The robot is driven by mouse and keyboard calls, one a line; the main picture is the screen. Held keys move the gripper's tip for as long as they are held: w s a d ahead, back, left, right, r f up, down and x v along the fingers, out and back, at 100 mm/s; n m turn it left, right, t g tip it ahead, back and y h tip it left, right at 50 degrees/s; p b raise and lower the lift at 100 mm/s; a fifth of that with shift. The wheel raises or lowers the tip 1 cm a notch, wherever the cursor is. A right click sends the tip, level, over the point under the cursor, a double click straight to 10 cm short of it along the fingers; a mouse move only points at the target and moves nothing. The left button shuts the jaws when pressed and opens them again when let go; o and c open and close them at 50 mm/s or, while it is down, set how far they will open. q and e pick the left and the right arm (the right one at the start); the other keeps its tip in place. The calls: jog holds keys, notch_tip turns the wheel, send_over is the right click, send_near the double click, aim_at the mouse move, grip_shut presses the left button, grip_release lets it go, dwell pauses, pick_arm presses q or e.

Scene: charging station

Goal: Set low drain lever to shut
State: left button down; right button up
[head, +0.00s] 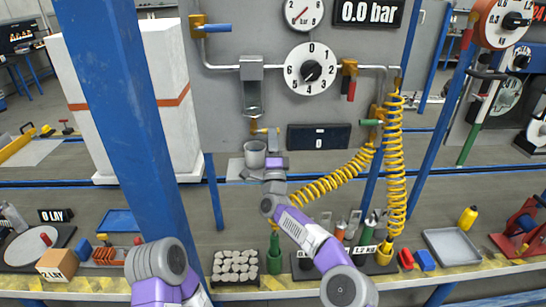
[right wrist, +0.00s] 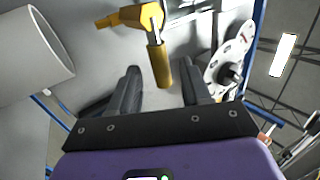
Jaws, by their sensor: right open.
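The low drain valve (head: 257,130) is a small brass fitting under the clear bowl on the grey panel. Its lever (head: 277,134) has an orange-brown grip and hangs just above my right gripper (head: 273,151). In the right wrist view the brass valve body (right wrist: 128,18) is at the top, and the lever grip (right wrist: 158,62) points down between the two dark fingers. My right gripper (right wrist: 158,85) is open, with a finger on either side of the grip and visible gaps. My left arm shows at the lower left, but its gripper is out of view.
A grey cup (head: 255,154) stands just left of my right gripper, and it is large at left in the right wrist view (right wrist: 30,50). A yellow coiled hose (head: 330,183) hangs to the right. A blue post (head: 118,100) stands at left. A dark display (head: 319,137) is right of the valve.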

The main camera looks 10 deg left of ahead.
jog(key=v, duration=0.6)
dwell(0.3)
jog(key=shift+d, duration=0.1)
jog(key=s+d+f+n+g+y+p, duration=0.1)
jog(key=s+f+n+g+y+p, duration=0.2)
jog(key=f+n+g, duration=1.05)
jog(key=s+d+f+m+h, duration=0.1)
jog(key=s+d+f, duration=0.1)
jog(key=s+f, duration=0.35)
jog(key=s+d+f+m, duration=0.1)
jog(key=s+d+f, duration=0.15)
jog(key=f, duration=0.55)
jog(key=s+d+f+m+h, duration=0.1)
jog(key=s+d+f, duration=0.2)
jog(key=f, duration=0.4)
jog(key=s+d+f+g, duration=0.3)
jog(key=s+d, duration=0.1)
jog(key=s, duration=0.5)
jog(key=s+d+f+n+g+h+p, duration=0.1)
jog(key=s+d+g, duration=0.3)
jog(key=s, duration=0.6)
jog(key=s+d+f+n+g+h+p, duration=0.1)
jog(key=s+d+f+g, duration=0.2)
jog(key=s, duration=0.7)
jog(key=shift+d+f, duration=0.7)
jog(key=shift+f, duration=0.2)
